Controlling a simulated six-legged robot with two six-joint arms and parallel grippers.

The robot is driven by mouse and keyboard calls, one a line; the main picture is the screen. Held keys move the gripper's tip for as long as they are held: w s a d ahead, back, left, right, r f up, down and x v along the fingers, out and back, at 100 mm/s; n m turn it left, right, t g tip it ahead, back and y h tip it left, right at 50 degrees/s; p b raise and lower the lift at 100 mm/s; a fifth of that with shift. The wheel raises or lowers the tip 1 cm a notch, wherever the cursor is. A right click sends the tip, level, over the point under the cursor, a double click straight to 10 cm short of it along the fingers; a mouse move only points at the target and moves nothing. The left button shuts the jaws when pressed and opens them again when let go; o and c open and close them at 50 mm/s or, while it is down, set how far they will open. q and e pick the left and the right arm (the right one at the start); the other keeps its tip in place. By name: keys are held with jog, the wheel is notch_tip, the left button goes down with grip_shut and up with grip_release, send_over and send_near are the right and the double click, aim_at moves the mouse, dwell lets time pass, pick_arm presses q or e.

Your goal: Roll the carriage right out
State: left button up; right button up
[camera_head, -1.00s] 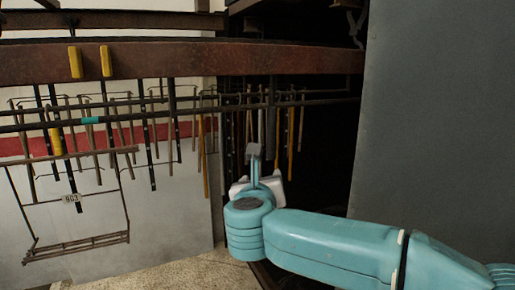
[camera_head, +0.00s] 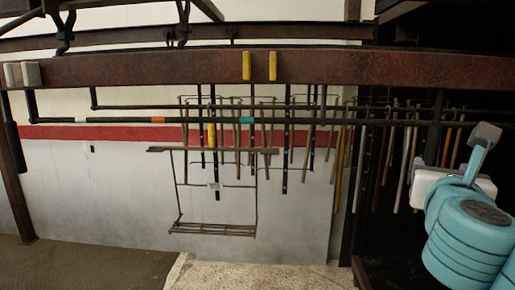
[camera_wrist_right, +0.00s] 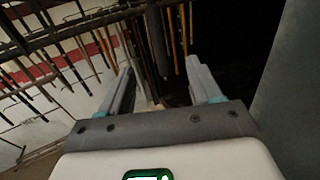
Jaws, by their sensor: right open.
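The carriage (camera_head: 212,230) is a hanging wire frame with a barred bottom, a small number tag (camera_head: 214,186) and a yellow grip (camera_head: 212,137) on its dark upright bar. It hangs left of centre in the head view, below the rail (camera_head: 330,121), a dark pipe with white, orange and teal (camera_head: 247,120) bands. The grip is just left of the teal band. My right gripper (camera_head: 484,135) is at the far right, well apart from the carriage. The right wrist view shows its two fingers (camera_wrist_right: 162,82) spread with nothing held between them. My left gripper is not in view.
A rusty beam (camera_head: 350,68) crosses above, with two yellow blocks (camera_head: 260,66) near its middle and two pale blocks (camera_head: 22,74) at left. Several hooks and bars (camera_head: 400,165) hang right of the carriage. A dark post (camera_head: 14,180) stands at left. The rail left of the carriage looks clear.

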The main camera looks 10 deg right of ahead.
aim_at(432, 153)
jog(key=p+x, duration=0.2)
jog(key=x, duration=0.8)
jog(key=shift+p, duration=0.3)
jog(key=shift+w+d+f, duration=0.1)
jog(key=shift+w+f, duration=0.05)
jog(key=shift+w, duration=0.2)
jog(key=shift+s, duration=0.1)
jog(key=shift+d, duration=0.1)
jog(key=shift+w+d, duration=0.35)
jog(key=shift+w, duration=0.3)
jog(key=shift+w+d, duration=0.3)
jog(key=shift+d, duration=0.05)
jog(key=shift+w, duration=0.1)
grip_shut()
